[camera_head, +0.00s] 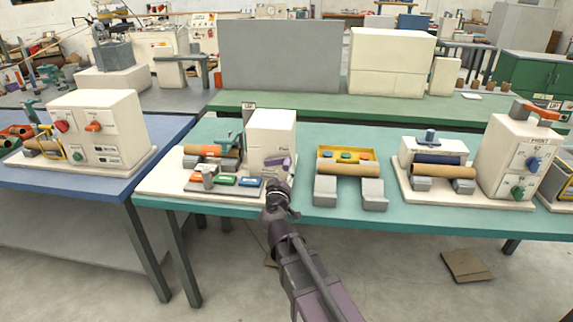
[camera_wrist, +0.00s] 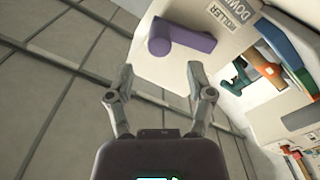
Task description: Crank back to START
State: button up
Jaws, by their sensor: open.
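The spiral winder has a white box (camera_head: 270,135) on a pale base, with a purple handle (camera_head: 275,162) on its front. In the wrist view the purple handle (camera_wrist: 182,40) lies ahead of my gripper, beside a label reading ROLLER and DOWN (camera_wrist: 232,14). My gripper (camera_head: 277,190) is just in front of the box. The wrist view shows its two fingers (camera_wrist: 160,90) spread, with nothing between them and a gap to the handle. A teal part (camera_head: 229,140) stands over an orange-and-brown roll (camera_head: 212,152). I can read no START mark, and cannot tell which part is the crank.
Green, orange and blue parts (camera_head: 222,181) sit at the base's front left. A brown roll on grey blocks (camera_head: 347,169) with a yellow tray stands to the right, a white machine (camera_head: 518,155) beyond it. The blue table (camera_head: 100,187) is left.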

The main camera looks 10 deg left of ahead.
aim_at(285, 168)
jog(key=shift+w+d, duration=0.1)
jog(key=shift+w, duration=3.45)
grip_shut()
